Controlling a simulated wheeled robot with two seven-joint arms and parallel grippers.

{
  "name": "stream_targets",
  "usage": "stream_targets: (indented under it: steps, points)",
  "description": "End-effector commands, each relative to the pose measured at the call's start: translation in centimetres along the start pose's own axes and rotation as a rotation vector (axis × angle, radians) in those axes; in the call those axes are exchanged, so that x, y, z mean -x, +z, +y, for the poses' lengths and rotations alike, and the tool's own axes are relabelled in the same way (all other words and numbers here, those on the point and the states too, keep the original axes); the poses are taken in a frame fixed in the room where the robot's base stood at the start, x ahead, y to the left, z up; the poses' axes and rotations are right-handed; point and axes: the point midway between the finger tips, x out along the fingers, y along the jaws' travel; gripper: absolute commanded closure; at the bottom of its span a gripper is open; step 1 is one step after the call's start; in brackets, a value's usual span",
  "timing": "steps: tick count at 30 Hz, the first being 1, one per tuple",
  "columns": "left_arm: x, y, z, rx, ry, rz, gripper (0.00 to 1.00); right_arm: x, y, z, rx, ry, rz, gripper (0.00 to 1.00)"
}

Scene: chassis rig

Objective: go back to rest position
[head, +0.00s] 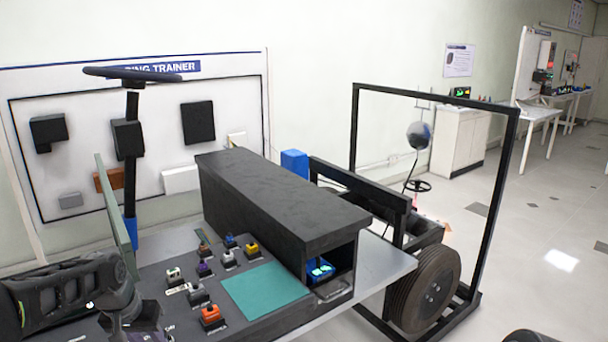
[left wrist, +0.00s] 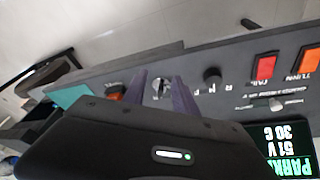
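My left arm comes in at the lower left of the head view, and my left gripper (head: 135,318) is low there, near the front of the dark control panel, partly cut off by the frame's edge. In the left wrist view the two purple-grey fingers of my left gripper (left wrist: 160,86) stand apart with nothing held between them. A round silver key switch (left wrist: 160,89) on the panel shows in the gap; whether the fingers touch it I cannot tell. My right gripper shows in neither view.
The panel carries several coloured switches (head: 210,315) and a teal mat (head: 265,290). A steering wheel (head: 133,73) on a column and a black box housing (head: 285,205) rise behind. The wrist view shows a red button (left wrist: 264,68) and a lit display (left wrist: 285,150). Floor at right is largely clear.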

Motion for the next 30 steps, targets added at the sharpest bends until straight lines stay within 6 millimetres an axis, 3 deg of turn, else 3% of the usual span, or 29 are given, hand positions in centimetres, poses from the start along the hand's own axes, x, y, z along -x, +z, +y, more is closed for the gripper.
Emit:
stream_targets:
  steps: [5,8,10,14,18,21,24,27,30]
  points:
    - [-5.2,0.2,3.8,-0.002,0.07,0.076,0.66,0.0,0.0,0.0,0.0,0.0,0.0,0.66]
    - [-9.3,1.8,7.0,0.005,0.122,0.107,0.66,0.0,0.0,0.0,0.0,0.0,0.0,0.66]
    - [-12.6,3.9,9.6,0.018,0.163,0.12,0.66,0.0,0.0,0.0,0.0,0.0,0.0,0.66]
    - [-18.7,10.8,14.7,0.059,0.231,0.106,0.66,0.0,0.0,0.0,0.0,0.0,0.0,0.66]
    - [-22.7,20.6,18.8,0.101,0.27,0.031,0.66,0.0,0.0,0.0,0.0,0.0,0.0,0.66]
    - [-23.9,27.4,20.6,0.113,0.281,-0.054,0.66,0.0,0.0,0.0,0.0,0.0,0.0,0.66]
    - [-24.0,32.8,21.7,0.109,0.29,-0.148,0.66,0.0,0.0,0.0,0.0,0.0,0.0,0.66]
    - [-23.9,36.2,22.4,0.097,0.297,-0.218,0.66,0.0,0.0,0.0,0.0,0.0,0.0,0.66]
    - [-24.1,37.8,22.8,0.089,0.302,-0.251,0.66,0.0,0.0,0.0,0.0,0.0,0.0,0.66]
